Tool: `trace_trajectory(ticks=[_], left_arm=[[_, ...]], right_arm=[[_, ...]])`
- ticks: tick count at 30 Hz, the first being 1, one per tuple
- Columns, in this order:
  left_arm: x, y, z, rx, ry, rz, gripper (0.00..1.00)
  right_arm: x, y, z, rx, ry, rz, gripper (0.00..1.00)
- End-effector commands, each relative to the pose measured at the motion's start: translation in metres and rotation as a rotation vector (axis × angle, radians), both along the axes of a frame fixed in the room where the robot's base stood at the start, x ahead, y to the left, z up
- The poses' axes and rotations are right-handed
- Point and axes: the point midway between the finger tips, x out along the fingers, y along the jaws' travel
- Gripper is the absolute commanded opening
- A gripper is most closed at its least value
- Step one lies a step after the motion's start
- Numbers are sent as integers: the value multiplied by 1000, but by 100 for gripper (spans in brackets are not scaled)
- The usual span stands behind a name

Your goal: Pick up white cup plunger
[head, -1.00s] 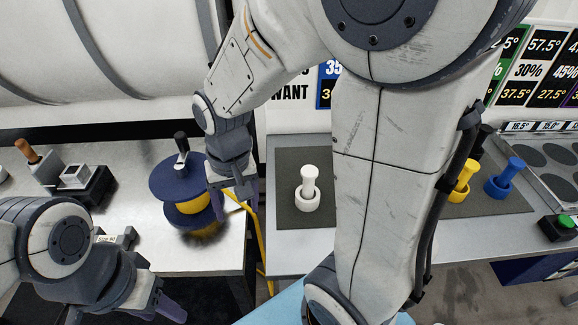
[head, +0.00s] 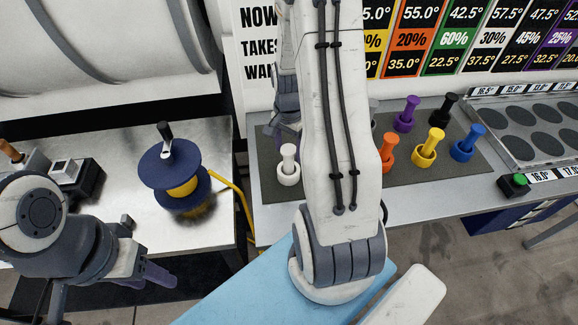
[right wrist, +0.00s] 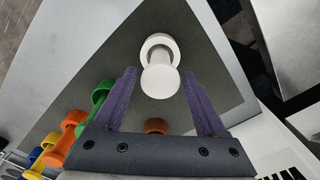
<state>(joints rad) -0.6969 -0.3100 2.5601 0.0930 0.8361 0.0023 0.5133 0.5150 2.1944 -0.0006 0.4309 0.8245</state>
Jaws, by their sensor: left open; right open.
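The white cup plunger (head: 288,174) stands upright on the dark mat (head: 262,185), near its left end. In the right wrist view the white cup plunger (right wrist: 160,80) lies ahead, with its knob end facing the camera, between and just beyond the purple fingertips. My right gripper (head: 273,130) is open and empty, behind and slightly left of the plunger; my right arm partly hides it. It also shows in the right wrist view (right wrist: 159,74). My left gripper (head: 160,276) is open and empty in front of the left bench, far from the plunger.
Orange (head: 388,152), yellow (head: 428,150), blue (head: 467,145), purple (head: 405,115) and black (head: 444,110) plungers stand on the mat to the right. A green one (right wrist: 97,97) shows in the wrist view. A blue spool (head: 170,165) stands on the left bench.

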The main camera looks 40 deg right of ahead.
Motion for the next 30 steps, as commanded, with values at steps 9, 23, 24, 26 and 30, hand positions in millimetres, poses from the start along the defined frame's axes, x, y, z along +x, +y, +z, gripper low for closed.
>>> trace_trajectory(ticks=[9,23,24,26,30], left_arm=[[0,0,8,0,0,0,50],[0,0,8,0,0,0,50],[0,0,8,0,0,0,50],[0,0,8,0,0,0,50],[0,0,8,0,0,0,50]], right_arm=[[-1,1,-42,3,5,1,74],[0,0,-49,1,1,2,24],[0,0,-49,1,1,2,9],[0,0,-49,1,1,2,0],[0,0,-49,0,0,2,0]])
